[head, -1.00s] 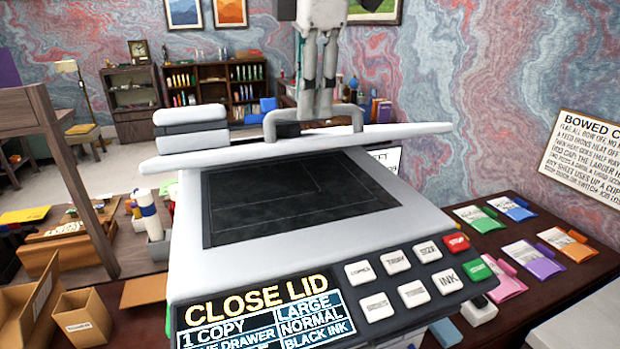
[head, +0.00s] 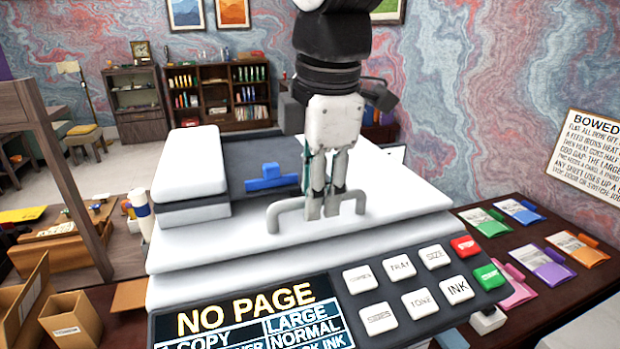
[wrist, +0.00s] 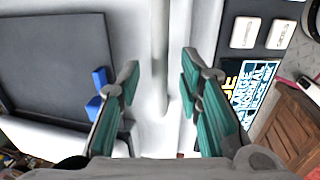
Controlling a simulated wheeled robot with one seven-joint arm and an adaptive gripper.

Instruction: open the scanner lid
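The scanner's white lid (head: 400,205) lies down over the glass, which is hidden. A grey bar handle (head: 285,208) stands on the lid's front part; its middle is behind my fingers. My gripper (head: 325,208) points down at the handle in the head view. In the wrist view my gripper (wrist: 160,78) has its teal-padded fingers spread, one on each side of the handle bar (wrist: 160,45), with a gap visible on both sides. The scanner display (head: 255,315) reads "NO PAGE".
A blue piece (head: 271,177) sits on the dark panel (head: 250,152) on top of the lid, beside a white raised block (head: 190,165). Buttons (head: 410,280) line the scanner's front. Coloured folders (head: 540,265) lie on the desk at right; cardboard boxes (head: 75,318) stand at left.

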